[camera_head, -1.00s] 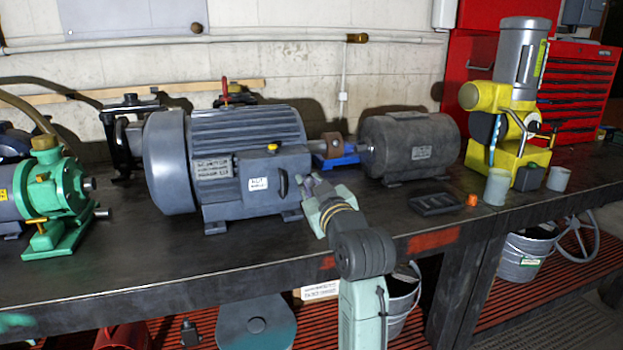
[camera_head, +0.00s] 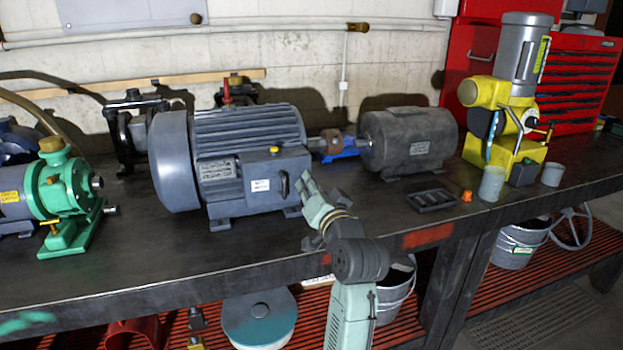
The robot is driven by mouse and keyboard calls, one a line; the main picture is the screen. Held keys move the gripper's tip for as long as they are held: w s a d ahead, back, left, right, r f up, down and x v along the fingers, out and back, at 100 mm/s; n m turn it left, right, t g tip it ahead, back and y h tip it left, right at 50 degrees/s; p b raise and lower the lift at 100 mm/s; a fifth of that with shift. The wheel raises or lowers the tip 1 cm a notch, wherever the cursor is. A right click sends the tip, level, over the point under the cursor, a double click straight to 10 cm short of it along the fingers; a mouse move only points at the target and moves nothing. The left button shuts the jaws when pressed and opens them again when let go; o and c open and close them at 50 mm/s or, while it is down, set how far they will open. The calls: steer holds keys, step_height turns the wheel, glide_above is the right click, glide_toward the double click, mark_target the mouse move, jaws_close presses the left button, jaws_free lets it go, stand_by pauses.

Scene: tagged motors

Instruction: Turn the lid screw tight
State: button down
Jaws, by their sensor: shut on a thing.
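A large blue-grey motor (camera_head: 245,135) stands on the bench, with a terminal box (camera_head: 232,190) on its near side. The box has a white label, a yellow piece (camera_head: 274,149) on its top edge and a dark oval piece (camera_head: 284,185) at its right front. My gripper (camera_head: 307,184) reaches up from the lower right, its fingers close to the box's right end. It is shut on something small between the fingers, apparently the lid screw. The screw itself is hidden or too small to make out, and so is its seating.
A green pump (camera_head: 66,205) stands at the left and a grey motor (camera_head: 410,140) behind to the right. A black tray (camera_head: 432,201), an orange piece (camera_head: 466,196) and grey cups (camera_head: 492,184) lie right of my arm. The bench front between pump and arm is clear.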

steer(key=shift+f+m+p, duration=0.1)
steer(key=shift+m+p, duration=0.55)
steer(key=shift+m, duration=3.35)
steer(key=c, duration=1.8)
jaws_free()
steer(key=shift+d, duration=0.1)
steer(key=o, duration=0.3)
steer(key=shift+s, duration=0.1)
